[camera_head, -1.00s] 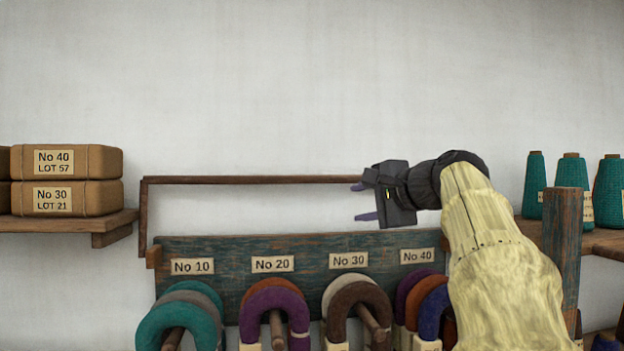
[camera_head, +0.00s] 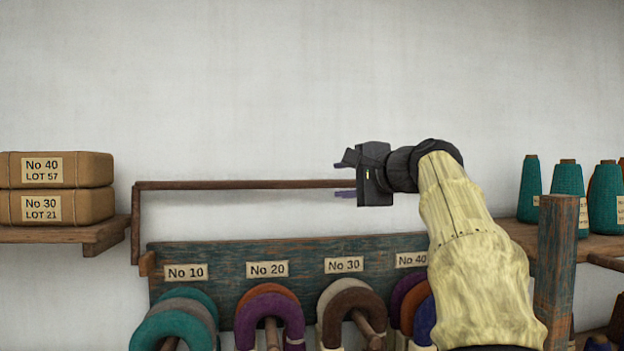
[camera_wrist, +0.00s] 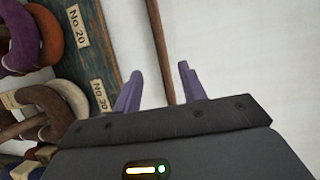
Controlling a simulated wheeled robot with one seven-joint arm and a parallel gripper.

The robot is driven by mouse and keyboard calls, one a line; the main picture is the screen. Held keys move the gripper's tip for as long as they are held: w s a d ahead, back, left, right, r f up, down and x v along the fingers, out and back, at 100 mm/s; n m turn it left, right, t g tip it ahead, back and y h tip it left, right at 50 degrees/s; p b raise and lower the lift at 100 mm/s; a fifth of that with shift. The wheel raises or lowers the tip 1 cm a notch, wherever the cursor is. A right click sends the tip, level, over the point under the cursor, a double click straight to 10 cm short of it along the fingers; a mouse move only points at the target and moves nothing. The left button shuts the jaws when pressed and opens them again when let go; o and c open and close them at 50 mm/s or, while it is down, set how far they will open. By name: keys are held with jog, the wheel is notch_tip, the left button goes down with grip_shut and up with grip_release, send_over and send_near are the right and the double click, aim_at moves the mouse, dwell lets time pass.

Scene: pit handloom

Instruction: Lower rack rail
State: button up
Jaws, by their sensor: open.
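The rack rail (camera_head: 240,184) is a thin brown wooden bar, raised above the blue-green rack board (camera_head: 220,258). An upright side arm at its left end runs down to the board's left end. My gripper (camera_head: 344,180) is open at the right part of the rail, its purple fingers pointing left. In the wrist view the rail (camera_wrist: 161,50) runs up between the two open fingers (camera_wrist: 160,88), with space on both sides. My gripper and arm hide the rail's right end.
Hanks of yarn (camera_head: 270,310) hang on pegs below labels No 10 to No 40. Wrapped packs (camera_head: 60,188) sit on a left shelf (camera_head: 75,233). Teal cones (camera_head: 568,190) stand on a right shelf behind a wooden post (camera_head: 556,270). The wall above is clear.

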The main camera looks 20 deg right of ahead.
aim_at(311, 184)
jog(key=p+x, duration=0.5)
jog(key=x, duration=0.7)
jog(key=shift+w, duration=0.15)
grip_shut()
